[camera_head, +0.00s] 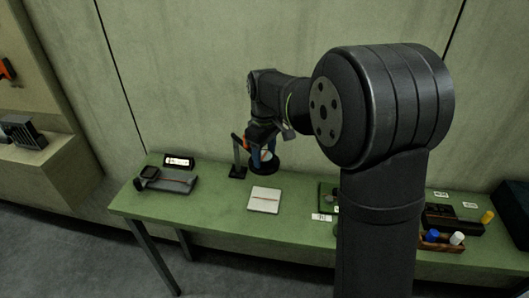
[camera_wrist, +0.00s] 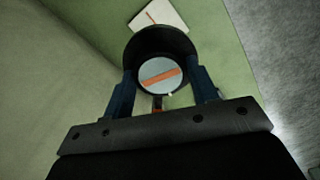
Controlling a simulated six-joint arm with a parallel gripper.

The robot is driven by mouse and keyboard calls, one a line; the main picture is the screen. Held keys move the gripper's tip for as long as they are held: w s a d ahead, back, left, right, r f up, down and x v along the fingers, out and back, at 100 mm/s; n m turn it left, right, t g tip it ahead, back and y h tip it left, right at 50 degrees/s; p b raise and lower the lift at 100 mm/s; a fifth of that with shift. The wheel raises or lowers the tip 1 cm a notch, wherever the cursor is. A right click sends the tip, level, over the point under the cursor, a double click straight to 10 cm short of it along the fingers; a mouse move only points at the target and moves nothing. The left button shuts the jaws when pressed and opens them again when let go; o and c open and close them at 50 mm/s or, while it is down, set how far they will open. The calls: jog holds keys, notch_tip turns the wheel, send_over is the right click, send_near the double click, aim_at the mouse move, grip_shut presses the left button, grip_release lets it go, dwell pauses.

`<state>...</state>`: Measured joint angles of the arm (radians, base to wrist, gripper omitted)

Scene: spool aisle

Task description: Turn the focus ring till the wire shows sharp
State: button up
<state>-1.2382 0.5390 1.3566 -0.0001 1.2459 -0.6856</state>
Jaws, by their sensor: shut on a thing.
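My gripper (camera_wrist: 163,72) is shut on a dark round piece (camera_wrist: 160,38), which looks like the focus ring, with a blue finger on each side of it. Inside it sits a pale disc (camera_wrist: 152,68) crossed by a tilted orange band (camera_wrist: 161,78); its edges look fairly clear, but the picture is small. I cannot tell whether the band is the wire. In the head view my gripper (camera_head: 263,153) points down beside a black upright stand (camera_head: 239,160), over a dark round shape (camera_head: 264,168) near the wall.
A white square plate (camera_head: 264,200) lies on the green table (camera_head: 215,205) in front of my gripper. A grey device (camera_head: 175,182) and a small display (camera_head: 179,161) stand at left. A tray (camera_head: 442,243) with coloured pieces is at right. My arm hides part of the table.

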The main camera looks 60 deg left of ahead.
aim_at(264, 156)
dwell(0.3)
jog(key=o, duration=1)
jog(key=shift+c, duration=0.2)
notch_tip(264, 156, up, 18)
jog(key=shift+f, duration=0.25)
jog(key=shift+f, duration=0.15)
notch_tip(264, 156, down, 17)
jog(key=shift+f, duration=0.15)
dwell(0.5)
